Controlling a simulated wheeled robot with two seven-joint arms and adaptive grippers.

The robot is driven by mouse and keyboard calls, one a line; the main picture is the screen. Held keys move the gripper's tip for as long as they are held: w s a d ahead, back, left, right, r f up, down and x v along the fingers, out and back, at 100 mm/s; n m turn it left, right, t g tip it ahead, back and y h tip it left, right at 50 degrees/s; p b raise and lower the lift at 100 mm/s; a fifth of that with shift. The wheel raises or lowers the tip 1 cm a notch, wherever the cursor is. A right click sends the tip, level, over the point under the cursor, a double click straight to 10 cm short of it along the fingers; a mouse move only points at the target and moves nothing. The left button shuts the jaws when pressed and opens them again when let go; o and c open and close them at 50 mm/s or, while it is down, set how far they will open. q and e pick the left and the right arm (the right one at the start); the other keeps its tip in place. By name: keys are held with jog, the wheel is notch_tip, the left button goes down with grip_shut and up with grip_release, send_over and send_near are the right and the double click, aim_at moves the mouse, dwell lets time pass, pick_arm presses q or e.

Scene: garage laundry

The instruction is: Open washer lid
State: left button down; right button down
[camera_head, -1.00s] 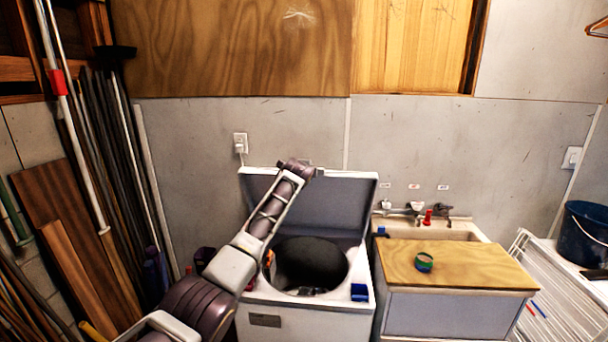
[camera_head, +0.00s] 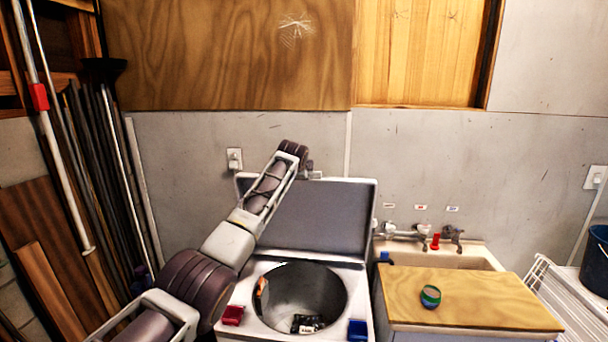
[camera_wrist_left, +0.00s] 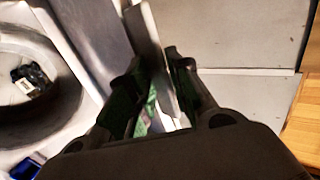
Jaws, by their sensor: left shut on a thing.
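The washer lid (camera_head: 315,222) stands raised at the back of the white washer (camera_head: 268,328), its grey inner face towards me. The open drum (camera_head: 325,290) shows below, with a small dark item (camera_head: 307,324) at its bottom. My left gripper (camera_head: 311,172) is at the lid's top edge, partly hidden behind my wrist in the head view. In the left wrist view its two fingers (camera_wrist_left: 163,95) are on either side of the lid's edge (camera_wrist_left: 150,50), shut on it. The drum (camera_wrist_left: 30,80) also shows there at left. My right gripper is not in view.
A red object (camera_head: 232,315) and a blue object (camera_head: 357,330) sit on the washer's top. A sink with taps and a wooden board (camera_head: 470,297) stands at right. Poles and planks (camera_head: 100,170) lean at left. The grey wall (camera_head: 400,150) is close behind the lid.

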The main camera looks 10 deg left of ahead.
pick_arm(q)
jog(key=c, duration=1.6)
grip_release()
jog(key=shift+f, duration=0.4)
jog(key=shift+o, duration=0.2)
jog(key=shift+w, duration=0.1)
jog(key=shift+r, duration=0.15)
jog(key=v, duration=1.1)
jog(key=shift+s+r, duration=0.25)
jog(key=shift+s, duration=0.1)
jog(key=shift+f, duration=0.1)
